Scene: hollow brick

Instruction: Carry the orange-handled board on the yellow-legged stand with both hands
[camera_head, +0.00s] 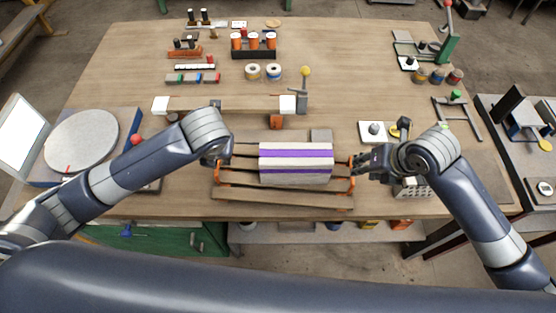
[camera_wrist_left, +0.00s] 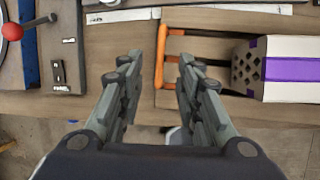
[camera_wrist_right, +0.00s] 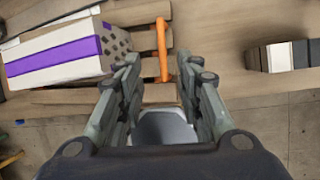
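The slatted wooden board (camera_head: 283,198) lies near the table's front edge. It has an orange handle at each end, the left one (camera_head: 218,176) and the right one (camera_head: 351,180). A pale hollow brick (camera_head: 296,164) with purple bands sits on it. My left gripper (camera_head: 222,160) is at the left handle; in the left wrist view its fingers (camera_wrist_left: 157,62) are spread with the orange bar (camera_wrist_left: 160,58) in the gap. My right gripper (camera_head: 360,166) is at the right handle; its fingers (camera_wrist_right: 160,64) are spread around the line of the bar (camera_wrist_right: 162,48). Contact cannot be told.
A wooden bench with a yellow leg (camera_head: 43,22) stands at the far left. Behind the board are a long pale bar (camera_head: 225,104) and a yellow-knobbed post (camera_head: 305,85). A round turntable (camera_head: 82,142) is left. The floor is free in front of the table.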

